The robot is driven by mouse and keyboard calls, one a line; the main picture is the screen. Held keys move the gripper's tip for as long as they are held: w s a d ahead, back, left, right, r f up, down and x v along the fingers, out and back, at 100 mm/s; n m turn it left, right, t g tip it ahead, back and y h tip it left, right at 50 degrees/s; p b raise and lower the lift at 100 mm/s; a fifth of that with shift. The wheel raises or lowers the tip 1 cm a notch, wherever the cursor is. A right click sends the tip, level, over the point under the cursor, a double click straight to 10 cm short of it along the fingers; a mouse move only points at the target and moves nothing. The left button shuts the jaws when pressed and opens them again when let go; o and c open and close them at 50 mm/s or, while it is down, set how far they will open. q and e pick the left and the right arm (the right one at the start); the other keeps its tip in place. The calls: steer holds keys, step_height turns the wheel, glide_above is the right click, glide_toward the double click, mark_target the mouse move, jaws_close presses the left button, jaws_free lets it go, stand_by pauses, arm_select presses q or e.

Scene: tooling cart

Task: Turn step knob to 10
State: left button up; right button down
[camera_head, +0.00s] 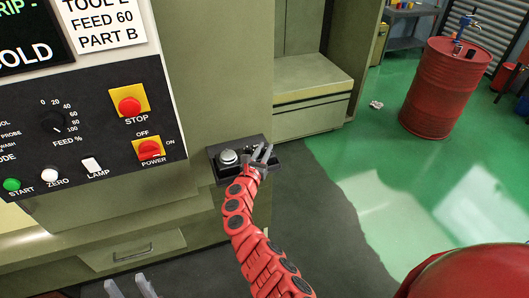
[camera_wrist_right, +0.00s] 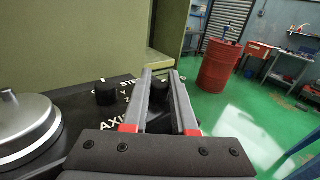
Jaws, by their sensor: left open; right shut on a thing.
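The black control box (camera_head: 217,172) with a silver handwheel (camera_head: 228,157) juts from the machine's front. My right gripper (camera_head: 264,153) is at the right part of this box. In the right wrist view its fingers (camera_wrist_right: 160,80) are shut on a dark knob (camera_wrist_right: 158,118), the step knob, mostly hidden between them. Part of a "STE" label (camera_wrist_right: 130,82) shows beside the fingers, and "AXIS" (camera_wrist_right: 113,122) nearer. The knob's pointer and numbers cannot be read. A second black knob (camera_wrist_right: 105,93) stands left of the fingers. My left gripper (camera_head: 130,288) is open and empty at the bottom edge.
The machine's panel (camera_head: 90,110) has a feed dial (camera_head: 52,121), a red stop button (camera_head: 130,106) and a red power switch (camera_head: 149,149). A red drum (camera_head: 440,90) stands on the green floor at the right. The floor right of the box is mostly clear.

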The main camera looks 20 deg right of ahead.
mark_target(263, 151)
steer(key=shift+m+g+h, duration=0.3)
steer(key=shift+h, duration=0.1)
steer(key=c, duration=0.7)
jaws_free()
steer(key=shift+s+a, duration=0.45)
steer(key=p+v, duration=0.1)
steer(key=v, duration=0.3)
steer(key=shift+s+a, duration=0.2)
steer(key=shift+s, duration=0.15)
steer(key=b+v, duration=0.3)
steer(key=v, duration=0.8)
